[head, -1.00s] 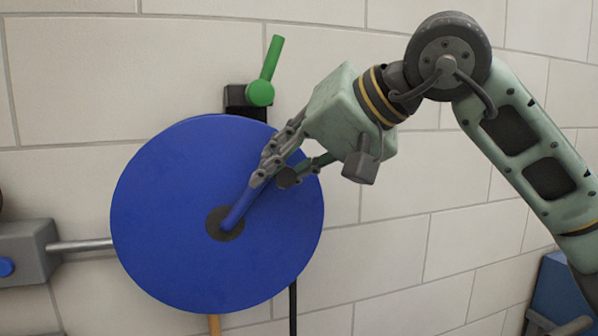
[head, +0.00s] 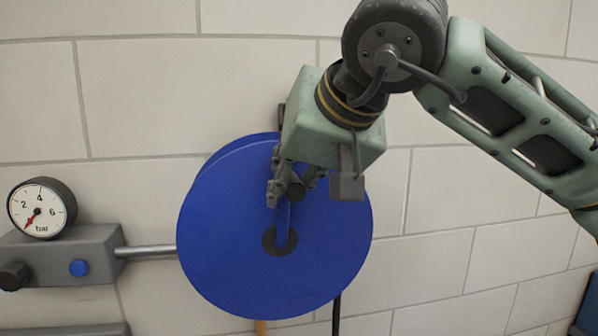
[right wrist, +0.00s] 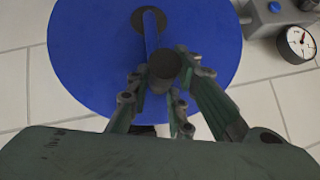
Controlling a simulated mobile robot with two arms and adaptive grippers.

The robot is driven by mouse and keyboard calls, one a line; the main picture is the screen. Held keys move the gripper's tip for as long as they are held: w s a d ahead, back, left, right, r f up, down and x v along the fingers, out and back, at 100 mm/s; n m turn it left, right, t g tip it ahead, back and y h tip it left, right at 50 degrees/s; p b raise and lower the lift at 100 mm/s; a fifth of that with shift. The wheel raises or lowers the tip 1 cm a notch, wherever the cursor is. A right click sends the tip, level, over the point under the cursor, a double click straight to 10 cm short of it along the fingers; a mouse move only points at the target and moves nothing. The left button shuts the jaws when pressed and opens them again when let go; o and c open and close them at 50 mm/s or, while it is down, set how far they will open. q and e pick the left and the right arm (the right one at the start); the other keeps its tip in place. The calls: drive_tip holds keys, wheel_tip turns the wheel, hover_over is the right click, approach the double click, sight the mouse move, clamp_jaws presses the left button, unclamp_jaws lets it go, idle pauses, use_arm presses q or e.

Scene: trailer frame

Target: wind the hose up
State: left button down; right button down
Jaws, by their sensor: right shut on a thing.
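The blue hose reel (head: 215,245) hangs on the wall, with a dark hub (head: 268,241) in its middle. A blue crank arm (head: 283,222) runs up from the hub. My right gripper (head: 290,188) is shut on the dark crank handle (head: 295,187); the handle's round end (right wrist: 165,66) shows between the fingers in the right wrist view. A tan strip (head: 261,327) and a black line (head: 336,316) hang below the reel; I cannot tell which is the hose. My left gripper is not in view.
A pressure gauge (head: 42,207) sits on a grey block (head: 60,258) with a blue button (head: 78,268), left of the reel. A metal pipe (head: 147,251) joins block and reel. A blue object (head: 590,305) stands at the right edge.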

drive_tip(key=shift+s+a+f, duration=0.1)
drive_tip(key=shift+s+f, duration=0.05)
drive_tip(key=shift+f, duration=0.25)
drive_tip(key=shift+s+a+f, duration=0.1)
drive_tip(key=shift+f, duration=0.3)
drive_tip(key=c, duration=1.9)
unclamp_jaws()
drive_tip(key=o, duration=0.3)
drive_tip(key=shift+a+r, duration=0.15)
drive_tip(key=shift+r, duration=0.15)
drive_tip(key=shift+o, duration=0.2)
drive_tip(key=shift+r, duration=0.1)
drive_tip(key=shift+d+r, duration=0.1)
drive_tip(key=shift+d, duration=0.15)
drive_tip(key=shift+s+d+r, duration=0.1)
drive_tip(key=shift+s+r, duration=0.1)
drive_tip(key=shift+r, duration=0.1)
drive_tip(key=v, duration=1.1)
